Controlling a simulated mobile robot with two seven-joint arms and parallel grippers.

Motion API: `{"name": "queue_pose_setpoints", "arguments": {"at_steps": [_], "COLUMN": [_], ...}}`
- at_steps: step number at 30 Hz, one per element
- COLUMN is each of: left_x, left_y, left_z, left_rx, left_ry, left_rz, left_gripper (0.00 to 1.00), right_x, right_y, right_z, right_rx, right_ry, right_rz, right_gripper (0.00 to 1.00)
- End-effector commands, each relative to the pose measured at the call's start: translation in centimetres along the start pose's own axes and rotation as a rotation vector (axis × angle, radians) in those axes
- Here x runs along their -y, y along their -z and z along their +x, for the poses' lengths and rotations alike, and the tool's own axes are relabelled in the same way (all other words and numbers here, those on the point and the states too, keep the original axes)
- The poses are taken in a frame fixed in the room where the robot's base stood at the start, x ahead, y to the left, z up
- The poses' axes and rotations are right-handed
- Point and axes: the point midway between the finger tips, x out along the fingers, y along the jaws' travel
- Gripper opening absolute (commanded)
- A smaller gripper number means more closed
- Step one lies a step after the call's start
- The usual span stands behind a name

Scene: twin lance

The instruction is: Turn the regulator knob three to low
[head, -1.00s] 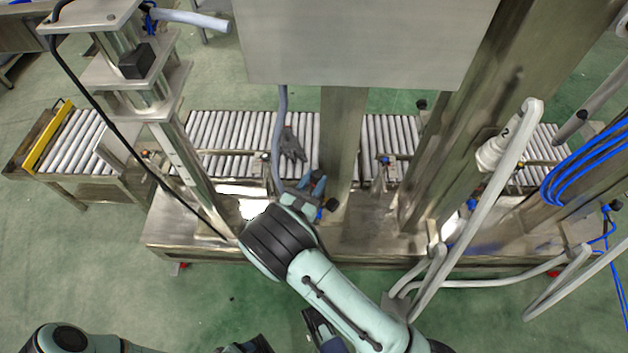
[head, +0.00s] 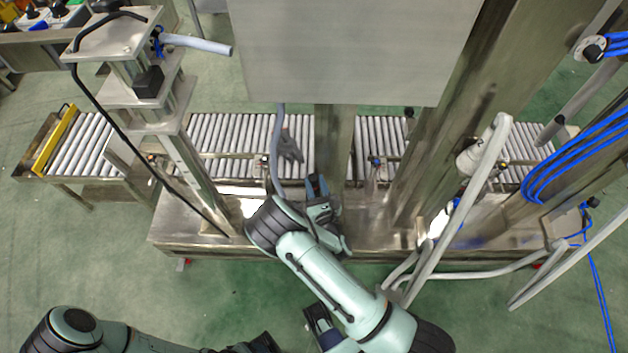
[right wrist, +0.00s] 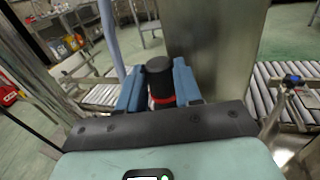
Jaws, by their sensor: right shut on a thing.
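A black cylindrical knob (right wrist: 159,66) with a red ring below it stands between the blue fingers of my right gripper (right wrist: 160,88) in the right wrist view. The gripper is shut on it. In the head view my right gripper (head: 319,188) is at the front of the steel column, and the knob is hidden there. I cannot read any number or setting on it. My left gripper (head: 318,322) shows at the bottom, partly behind my right arm and away from the machine. Its jaws are unclear.
A steel column (head: 334,140) and a large panel (head: 350,50) stand close to my right gripper. A roller conveyor (head: 215,140) runs behind. Another small blue and black regulator (head: 376,163) is right of the column. Grey pipes (head: 470,210) and blue hoses (head: 575,155) crowd the right.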

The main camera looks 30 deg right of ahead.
Motion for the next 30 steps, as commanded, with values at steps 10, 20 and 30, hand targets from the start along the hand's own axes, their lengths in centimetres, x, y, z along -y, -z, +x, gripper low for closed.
{"name": "queue_pose_setpoints", "arguments": {"at_steps": [10,20,30], "left_x": [-0.9,-1.2,-1.1], "left_y": [-0.3,-0.3,-0.3], "left_z": [-3.0,-3.6,-3.6], "left_rx": [0.007,0.005,0.005], "left_ry": [0.002,0.001,0.001], "left_rz": [0.000,0.001,0.001], "left_gripper": [0.67,0.67,0.67], "right_x": [0.4,0.5,0.5], "right_y": [-0.2,0.0,0.0], "right_z": [0.0,0.1,0.1], "right_rx": [-0.008,-0.008,-0.006], "right_ry": [-0.174,-0.217,-0.217], "right_rz": [-0.002,0.001,0.000], "right_gripper": [0.04,0.04,0.47]}}
